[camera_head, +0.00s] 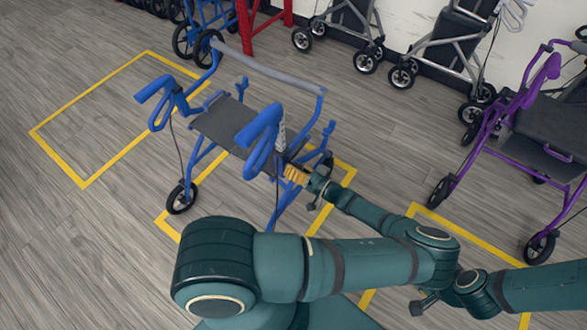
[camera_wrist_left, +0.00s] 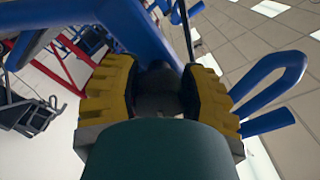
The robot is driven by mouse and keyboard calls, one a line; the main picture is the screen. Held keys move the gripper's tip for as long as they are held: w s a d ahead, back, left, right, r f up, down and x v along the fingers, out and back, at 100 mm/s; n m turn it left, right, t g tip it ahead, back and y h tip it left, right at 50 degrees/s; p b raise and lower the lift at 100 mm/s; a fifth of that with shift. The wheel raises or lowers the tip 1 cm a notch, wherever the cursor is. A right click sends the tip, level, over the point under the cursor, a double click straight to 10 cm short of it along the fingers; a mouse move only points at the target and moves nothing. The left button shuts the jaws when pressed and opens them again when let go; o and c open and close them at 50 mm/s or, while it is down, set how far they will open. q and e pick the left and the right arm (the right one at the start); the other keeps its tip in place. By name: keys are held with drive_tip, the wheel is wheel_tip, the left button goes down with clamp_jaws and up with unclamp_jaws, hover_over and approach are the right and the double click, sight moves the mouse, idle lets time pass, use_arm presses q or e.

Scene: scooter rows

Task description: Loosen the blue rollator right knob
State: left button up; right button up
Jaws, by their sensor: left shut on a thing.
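The blue rollator (camera_head: 290,75) stands upright on the wood floor, with a dark seat and two looped blue handles. My left gripper (camera_head: 293,174) reaches its right side, below the right handle (camera_head: 262,140). In the left wrist view, the yellow fingers of my left gripper (camera_wrist_left: 160,85) are shut on a dark rounded knob (camera_wrist_left: 157,98), against a blue frame tube (camera_wrist_left: 143,32). The fingers hide the knob in the head view. Whether it has turned cannot be told. My right gripper is not in view.
A purple rollator (camera_head: 510,130) stands at the right. Grey rollators (camera_head: 455,45) line the wall at the back. A red frame (camera_head: 246,25) stands behind the blue rollator. Yellow floor lines (camera_head: 100,75) mark bays, and the left bay is empty.

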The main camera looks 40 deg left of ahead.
use_arm(q)
drive_tip(key=shift+w+d+f+n, duration=0.1)
drive_tip(key=shift+n, duration=1)
drive_tip(key=o, duration=1.2)
